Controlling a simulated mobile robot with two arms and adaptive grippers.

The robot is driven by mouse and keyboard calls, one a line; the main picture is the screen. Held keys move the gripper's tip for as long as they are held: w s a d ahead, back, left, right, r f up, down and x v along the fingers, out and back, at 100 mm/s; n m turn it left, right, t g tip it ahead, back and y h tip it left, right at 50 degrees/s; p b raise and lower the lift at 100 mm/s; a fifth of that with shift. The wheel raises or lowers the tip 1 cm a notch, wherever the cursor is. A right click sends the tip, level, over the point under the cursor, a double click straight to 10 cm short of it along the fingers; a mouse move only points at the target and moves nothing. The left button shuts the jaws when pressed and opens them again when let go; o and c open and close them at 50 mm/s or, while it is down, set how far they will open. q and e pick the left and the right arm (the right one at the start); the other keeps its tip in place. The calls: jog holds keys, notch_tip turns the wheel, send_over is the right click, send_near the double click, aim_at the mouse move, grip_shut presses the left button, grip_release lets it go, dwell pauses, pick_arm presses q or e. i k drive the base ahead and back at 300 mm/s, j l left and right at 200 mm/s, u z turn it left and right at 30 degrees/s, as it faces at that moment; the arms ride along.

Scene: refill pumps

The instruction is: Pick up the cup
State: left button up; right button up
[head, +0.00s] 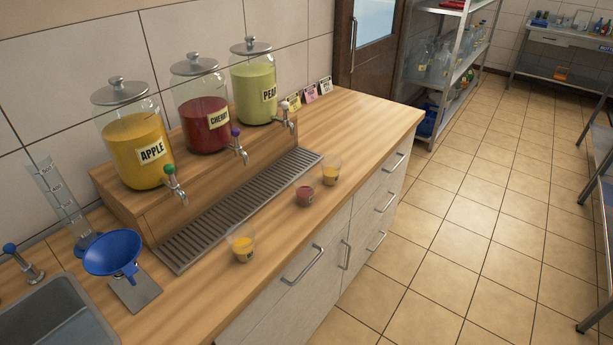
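Three small clear cups stand on the wooden counter in front of the drip grate. One cup with yellow liquid (243,246) is nearest, one cup with dark red liquid (305,195) is in the middle, and another cup with yellow liquid (331,173) is farther back. All three stand upright and apart from one another. Neither of my grippers shows in the head view.
Jars labelled APPLE (135,145), CHERRY (204,118) and PEAR (254,92) stand on a wooden step, their taps above the metal grate (235,212). A blue funnel (112,252), a graduated cylinder (60,200) and a sink (55,315) are at left. The tiled floor (480,230) is clear.

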aim_at(331, 163)
jog(key=i+l+u, duration=0.1)
jog(key=u, duration=0.3)
jog(key=i+l+u, duration=0.1)
jog(key=l+u, duration=0.5)
jog(key=u, duration=0.25)
jog(key=l+u, duration=0.55)
jog(key=l, duration=0.3)
jog(key=k+l+u, duration=0.15)
jog(key=l, duration=0.3)
jog(key=l+u, duration=0.15)
jog(key=l, duration=0.35)
jog(key=k+l+u, duration=0.1)
jog(key=l, duration=0.3)
jog(key=k+l+u, duration=0.15)
jog(key=l, duration=0.3)
